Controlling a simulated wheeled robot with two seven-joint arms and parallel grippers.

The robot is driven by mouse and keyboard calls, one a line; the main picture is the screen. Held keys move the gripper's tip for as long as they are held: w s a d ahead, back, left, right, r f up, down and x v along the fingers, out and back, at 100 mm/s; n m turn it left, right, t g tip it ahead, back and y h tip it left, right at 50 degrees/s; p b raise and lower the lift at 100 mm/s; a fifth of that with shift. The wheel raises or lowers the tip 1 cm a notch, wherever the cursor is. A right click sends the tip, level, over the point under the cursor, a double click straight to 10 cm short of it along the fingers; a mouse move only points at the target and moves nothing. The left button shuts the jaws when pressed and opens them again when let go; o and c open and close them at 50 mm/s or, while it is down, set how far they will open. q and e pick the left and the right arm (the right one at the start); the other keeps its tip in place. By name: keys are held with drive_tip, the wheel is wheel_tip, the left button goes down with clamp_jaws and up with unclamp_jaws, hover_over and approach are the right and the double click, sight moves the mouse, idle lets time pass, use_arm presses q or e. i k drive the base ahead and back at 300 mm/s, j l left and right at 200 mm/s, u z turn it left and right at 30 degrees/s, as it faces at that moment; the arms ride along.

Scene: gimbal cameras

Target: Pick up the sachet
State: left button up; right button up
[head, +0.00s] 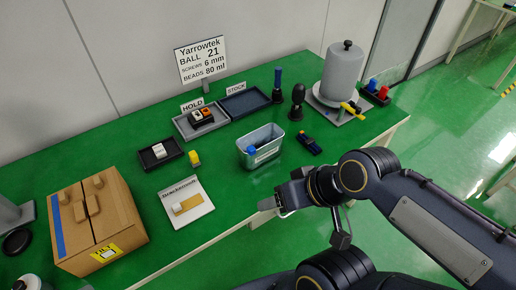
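I cannot tell for certain which item is the sachet. A small white piece (178,209) and a tan strip (187,204) lie on the white card marked "Drackenmoh" (199,211), near the table's front edge. Another small white item (159,150) sits in a small black tray (147,160) behind it. My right gripper (272,205) is over the table's front edge, to the right of the card and apart from it. It is small and seen from the side, so its opening is unclear. My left gripper is out of view.
A grey bin (245,159) with a blue item inside stands behind my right gripper. A cardboard box (130,220) stands at the left. The green table (235,200) is clear between card and gripper.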

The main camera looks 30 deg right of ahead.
sight(159, 150)
drive_tip(key=i+l+u, duration=0.1)
drive_tip(key=u, duration=0.3)
drive_tip(key=i+l+u, duration=0.1)
drive_tip(key=u, duration=0.3)
drive_tip(key=l+u, duration=0.2)
drive_tip(key=u, duration=0.2)
